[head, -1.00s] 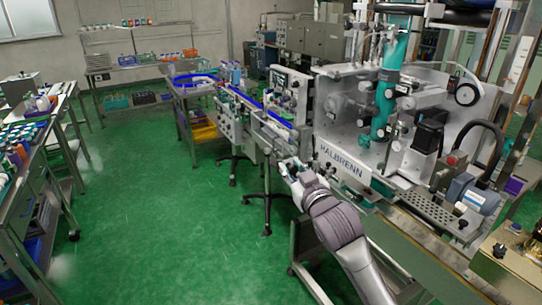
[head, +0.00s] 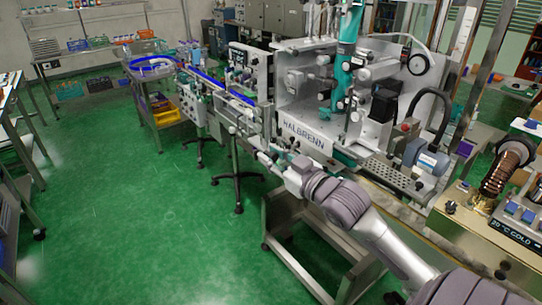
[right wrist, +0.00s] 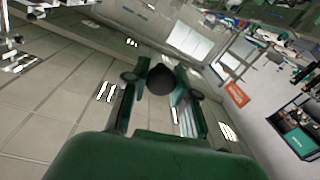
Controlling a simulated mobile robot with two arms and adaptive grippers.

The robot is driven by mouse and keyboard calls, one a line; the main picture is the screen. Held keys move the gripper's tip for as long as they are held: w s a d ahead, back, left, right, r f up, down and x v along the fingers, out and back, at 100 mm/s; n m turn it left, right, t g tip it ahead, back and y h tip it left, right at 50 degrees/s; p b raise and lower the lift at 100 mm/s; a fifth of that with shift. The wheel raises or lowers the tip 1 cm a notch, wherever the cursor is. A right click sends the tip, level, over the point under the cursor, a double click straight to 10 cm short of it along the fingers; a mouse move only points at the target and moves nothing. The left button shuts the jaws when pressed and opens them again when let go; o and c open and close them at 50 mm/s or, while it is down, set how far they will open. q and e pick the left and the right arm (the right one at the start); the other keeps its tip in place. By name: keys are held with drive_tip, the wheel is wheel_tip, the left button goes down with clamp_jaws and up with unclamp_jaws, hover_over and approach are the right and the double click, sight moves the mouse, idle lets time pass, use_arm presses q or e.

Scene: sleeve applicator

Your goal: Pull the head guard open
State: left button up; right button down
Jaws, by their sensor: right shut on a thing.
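The labelling machine (head: 303,137), marked HALBRENN, stands right of centre in the head view. It has a pale front plate, a teal column and clear-looking panels. I cannot make out the head guard's outline for certain. My right gripper (head: 268,158) is at the machine's lower front left, below the lettering. In the right wrist view, my right gripper (right wrist: 162,76) has its green fingers either side of a dark round knob (right wrist: 161,81) and is shut on it. What the knob is fixed to is hidden. My left gripper is not in view.
A conveyor (head: 215,85) with blue rails runs to the machine's left. A grey stand (head: 290,232) is below my right arm. A cart with a yellow bin (head: 165,115) stands farther back. A copper coil (head: 508,165) is at right. The green floor (head: 120,200) at left is clear.

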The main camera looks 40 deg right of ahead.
drive_tip(key=c, duration=0.9)
unclamp_jaws()
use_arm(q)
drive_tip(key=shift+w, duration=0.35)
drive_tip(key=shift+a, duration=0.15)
use_arm(e)
drive_tip(key=shift+s+f, duration=0.1)
drive_tip(key=shift+s, duration=0.05)
drive_tip(key=s, duration=0.7)
drive_tip(key=shift+s+d, duration=0.15)
drive_tip(key=shift+d, duration=0.05)
